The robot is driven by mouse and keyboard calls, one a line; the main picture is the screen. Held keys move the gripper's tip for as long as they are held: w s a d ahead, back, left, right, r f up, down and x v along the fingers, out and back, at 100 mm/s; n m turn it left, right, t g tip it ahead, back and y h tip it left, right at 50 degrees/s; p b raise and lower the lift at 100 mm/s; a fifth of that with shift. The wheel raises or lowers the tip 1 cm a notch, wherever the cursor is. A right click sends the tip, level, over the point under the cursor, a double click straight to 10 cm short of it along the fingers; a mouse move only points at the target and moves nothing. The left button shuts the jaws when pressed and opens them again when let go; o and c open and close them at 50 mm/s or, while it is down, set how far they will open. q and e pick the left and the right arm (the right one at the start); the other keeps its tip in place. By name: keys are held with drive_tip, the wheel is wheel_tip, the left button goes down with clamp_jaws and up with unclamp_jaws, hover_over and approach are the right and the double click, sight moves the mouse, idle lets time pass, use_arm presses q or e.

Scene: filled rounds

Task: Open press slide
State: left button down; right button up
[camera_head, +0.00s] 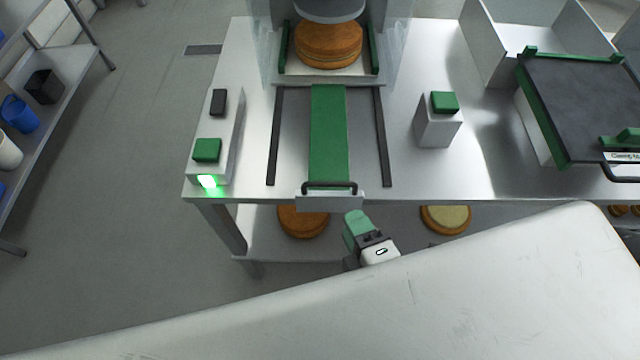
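The press slide (329,130) is a long green strip between two dark rails, with a dark bar handle (330,186) on a pale front plate at the table edge. Its back end reaches a light tray under the grey press head (330,8), where a browned filled round (328,45) lies between green side bars. My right gripper (358,226), with green finger pads, is just in front of and below the handle, slightly right, apart from it in the picture. Whether its fingers are open is not clear. My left gripper is not in view.
A control box with a green button (207,150) and lit green lamp stands left of the slide. A grey block with a green top (445,102) stands right. A dark-lidded unit (585,95) is farther right. Rounds (303,221) lie on the lower shelf.

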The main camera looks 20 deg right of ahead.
sight(331, 183)
drive_tip(key=p+x, duration=0.1)
drive_tip(key=x, duration=0.2)
drive_tip(key=p+x, duration=0.1)
drive_tip(key=x, duration=0.3)
drive_tip(key=p+x, duration=0.1)
drive_tip(key=x, duration=0.2)
drive_tip(key=shift+w+r+p, duration=0.3)
drive_tip(key=shift+w, duration=0.15)
drive_tip(key=shift+c, duration=0.3)
clamp_jaws()
